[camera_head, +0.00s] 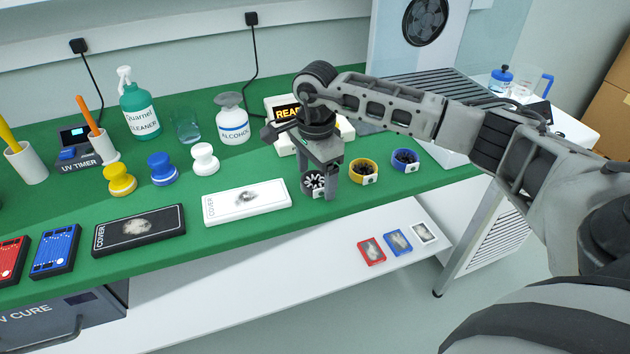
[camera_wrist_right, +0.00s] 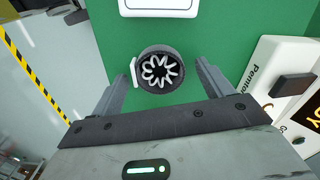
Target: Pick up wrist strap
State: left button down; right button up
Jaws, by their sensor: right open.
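A dark wrist strap (camera_head: 313,182) with a white coiled cord inside lies near the front edge of the green table. It also shows in the right wrist view (camera_wrist_right: 148,58), with a small white tag on its left side. My right gripper (camera_head: 322,188) is over it, open, with a finger on either side. In the wrist view a gap shows between the strap and each finger of the gripper (camera_wrist_right: 160,84). A yellow wrist strap (camera_head: 363,171) and a blue wrist strap (camera_head: 405,160) lie to the right. My left gripper is not in view.
A white cover box (camera_head: 247,202) lies just left of the dark strap. Behind my gripper stands a white reader device (camera_head: 283,106). An alcohol bottle (camera_head: 232,122) and stamps stand further left. Small red, blue and white cards (camera_head: 397,242) lie on the lower shelf.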

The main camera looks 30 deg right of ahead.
jog(key=c, duration=1.1)
jog(key=shift+o, duration=0.2)
jog(key=shift+r, duration=0.15)
